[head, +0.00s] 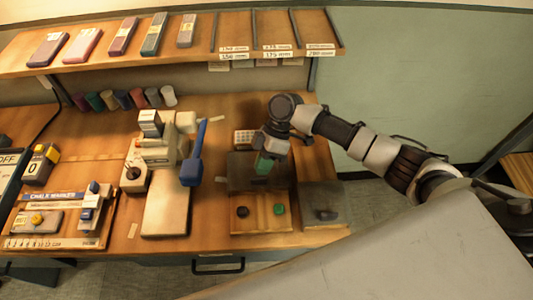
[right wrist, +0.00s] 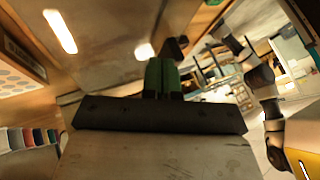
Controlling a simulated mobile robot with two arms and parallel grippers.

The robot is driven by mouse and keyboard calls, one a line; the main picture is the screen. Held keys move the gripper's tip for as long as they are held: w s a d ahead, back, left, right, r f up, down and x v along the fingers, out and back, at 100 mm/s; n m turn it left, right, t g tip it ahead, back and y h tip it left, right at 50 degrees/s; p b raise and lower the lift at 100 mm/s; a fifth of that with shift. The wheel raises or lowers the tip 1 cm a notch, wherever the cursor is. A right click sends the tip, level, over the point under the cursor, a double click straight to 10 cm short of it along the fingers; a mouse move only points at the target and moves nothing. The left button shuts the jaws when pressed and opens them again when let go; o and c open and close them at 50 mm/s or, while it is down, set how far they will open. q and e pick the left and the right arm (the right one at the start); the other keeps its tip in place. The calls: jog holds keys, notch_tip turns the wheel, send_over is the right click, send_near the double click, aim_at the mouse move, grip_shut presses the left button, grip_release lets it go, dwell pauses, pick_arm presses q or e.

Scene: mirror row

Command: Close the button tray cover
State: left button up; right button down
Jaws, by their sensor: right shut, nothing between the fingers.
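The button tray (head: 261,226) is a wooden box at the front of the bench. A dark button (head: 243,211) and a green button (head: 279,209) show in it, uncovered. A dark grey panel (head: 240,178), which looks like its cover raised at the back, is behind the buttons. My right gripper (head: 264,165), with green fingertips, is in front of this panel and hides part of it. Its fingers also show together and empty in the right wrist view (right wrist: 161,76). I cannot tell whether they touch the panel. My left gripper is not in view.
A grey plate with a dark knob (head: 325,214) is right of the tray. A machine with a blue lever (head: 194,160) and a pale board (head: 166,214) are to the left. A shelf (head: 200,54) with several boxes hangs above the bench.

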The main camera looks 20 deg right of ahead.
jog(key=shift+s+a+p, duration=0.15)
jog(key=shift+s+p, duration=0.25)
jog(key=shift+p, duration=0.05)
jog(key=s+a+p, duration=0.1)
jog(key=s+p, duration=0.1)
jog(key=s, duration=0.1)
jog(key=s+a+p, duration=0.1)
jog(key=s+p, duration=0.1)
jog(key=s, duration=0.1)
jog(key=s+p, duration=0.1)
jog(key=s, duration=0.3)
jog(key=shift+s+a+r+p, duration=0.1)
jog(key=shift+a+p, duration=0.3)
jog(key=shift+s+a, duration=0.1)
jog(key=shift+s, duration=0.1)
jog(key=shift+w+f, duration=0.1)
jog(key=shift+f, duration=0.15)
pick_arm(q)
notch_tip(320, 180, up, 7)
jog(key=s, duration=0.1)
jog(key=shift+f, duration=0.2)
